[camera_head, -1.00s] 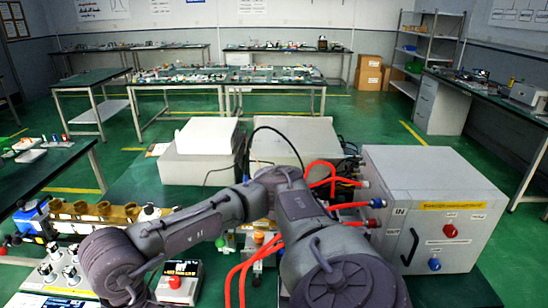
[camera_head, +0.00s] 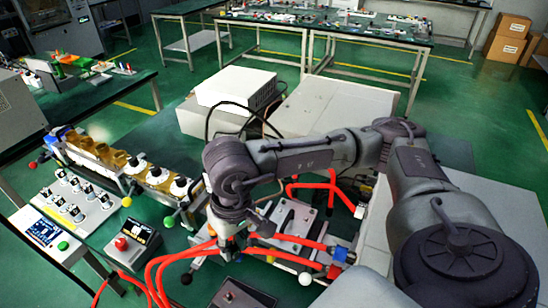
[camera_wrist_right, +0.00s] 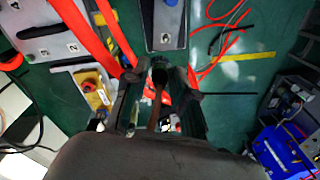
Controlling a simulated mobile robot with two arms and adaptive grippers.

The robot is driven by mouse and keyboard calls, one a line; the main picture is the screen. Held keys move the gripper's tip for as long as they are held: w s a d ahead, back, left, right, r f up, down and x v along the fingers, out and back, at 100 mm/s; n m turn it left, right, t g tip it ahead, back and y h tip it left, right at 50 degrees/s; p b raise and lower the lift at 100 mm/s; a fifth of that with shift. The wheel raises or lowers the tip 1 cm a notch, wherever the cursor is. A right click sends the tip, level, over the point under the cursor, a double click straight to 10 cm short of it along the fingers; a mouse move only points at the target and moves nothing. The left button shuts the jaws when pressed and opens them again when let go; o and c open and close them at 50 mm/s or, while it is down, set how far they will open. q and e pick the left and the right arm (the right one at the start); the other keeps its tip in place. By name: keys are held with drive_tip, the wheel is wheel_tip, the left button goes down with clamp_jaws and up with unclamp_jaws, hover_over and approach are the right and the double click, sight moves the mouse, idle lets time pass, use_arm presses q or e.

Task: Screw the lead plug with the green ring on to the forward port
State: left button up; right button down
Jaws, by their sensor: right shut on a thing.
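My right gripper (camera_head: 230,240) points down among the red hoses (camera_head: 165,270) left of the metal fixture (camera_head: 295,222). In the right wrist view its fingers (camera_wrist_right: 158,95) are closed around a small dark piece (camera_wrist_right: 159,76), with a brownish strand running from it. I cannot make out a green ring on it, so I cannot tell whether it is the lead plug. My arm hides most of that box, and I cannot identify the forward port. My left gripper is out of view.
A red-button box (camera_head: 130,243) stands left of the gripper, near a plate of small switches (camera_head: 75,195). A row of brown and white insulators (camera_head: 120,165) lies behind. Ball-ended levers, including a green one (camera_head: 168,222), stick up close by. White boxes (camera_head: 237,87) stand at the back.

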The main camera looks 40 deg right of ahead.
drive_tip(key=shift+w+a, duration=0.2)
drive_tip(key=shift+a, duration=0.4)
drive_tip(key=shift+w, duration=0.15)
drive_tip(key=w+d+f+m+p, duration=0.1)
drive_tip(key=w+d+m, duration=0.3)
drive_tip(key=w+d+f+m+p, duration=0.1)
drive_tip(key=w+d+m+p, duration=0.1)
drive_tip(key=w+d+m, duration=0.3)
drive_tip(key=w+d+m+p, duration=0.1)
drive_tip(key=w+d+m, duration=0.3)
drive_tip(key=w, duration=0.1)
drive_tip(key=shift+w+d+f+g+h+p, duration=0.2)
drive_tip(key=shift+d+f+g+h+p, duration=0.1)
drive_tip(key=shift+d+f+h+p, duration=0.1)
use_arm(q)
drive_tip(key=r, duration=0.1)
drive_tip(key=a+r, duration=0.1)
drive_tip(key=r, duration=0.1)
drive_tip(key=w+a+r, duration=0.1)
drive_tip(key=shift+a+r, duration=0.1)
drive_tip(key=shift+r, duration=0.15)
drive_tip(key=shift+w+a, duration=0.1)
use_arm(e)
drive_tip(key=shift+f, duration=0.1)
use_arm(q)
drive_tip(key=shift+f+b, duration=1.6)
drive_tip(key=shift+b, duration=0.05)
use_arm(e)
drive_tip(key=shift+f, duration=2.8)
